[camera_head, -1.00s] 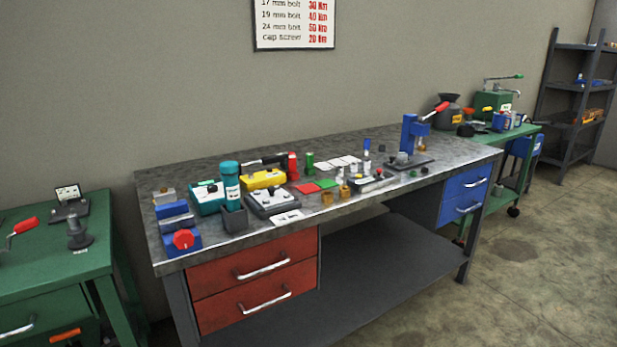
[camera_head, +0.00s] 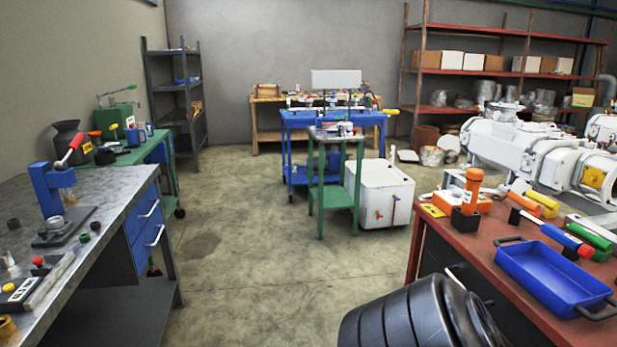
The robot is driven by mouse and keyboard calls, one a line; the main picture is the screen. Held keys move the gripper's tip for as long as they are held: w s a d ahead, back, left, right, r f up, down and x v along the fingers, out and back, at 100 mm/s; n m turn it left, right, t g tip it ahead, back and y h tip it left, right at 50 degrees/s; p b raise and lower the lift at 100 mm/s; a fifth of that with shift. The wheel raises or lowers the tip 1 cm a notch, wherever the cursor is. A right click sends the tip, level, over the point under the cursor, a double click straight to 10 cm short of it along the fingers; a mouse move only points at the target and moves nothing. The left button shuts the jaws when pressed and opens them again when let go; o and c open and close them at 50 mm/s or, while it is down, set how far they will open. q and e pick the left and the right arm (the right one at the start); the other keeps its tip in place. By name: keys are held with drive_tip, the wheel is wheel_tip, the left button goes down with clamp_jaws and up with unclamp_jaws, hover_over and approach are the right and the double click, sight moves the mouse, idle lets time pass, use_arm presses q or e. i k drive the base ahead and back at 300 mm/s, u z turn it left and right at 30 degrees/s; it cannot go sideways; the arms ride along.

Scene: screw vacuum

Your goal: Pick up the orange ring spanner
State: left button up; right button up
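I cannot make out an orange ring spanner for certain in the head view. Orange things show on the red-topped bench (camera_head: 462,262) at the right: an upright orange tool (camera_head: 473,188) in a small dark holder (camera_head: 465,218), and an orange box (camera_head: 448,200) beside it. Neither of my grippers is in view.
A grey metal workbench (camera_head: 105,190) stands at the left. Open concrete floor (camera_head: 250,255) lies between the benches. A blue trolley (camera_head: 300,118), a small green table (camera_head: 335,196) and a white tank (camera_head: 385,185) stand ahead. A dark ribbed round thing (camera_head: 400,318) shows at the bottom.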

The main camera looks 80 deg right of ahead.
sight(519, 199)
drive_tip(key=z, duration=2.05)
drive_tip(key=i, duration=2.35)
drive_tip(key=z, duration=0.6)
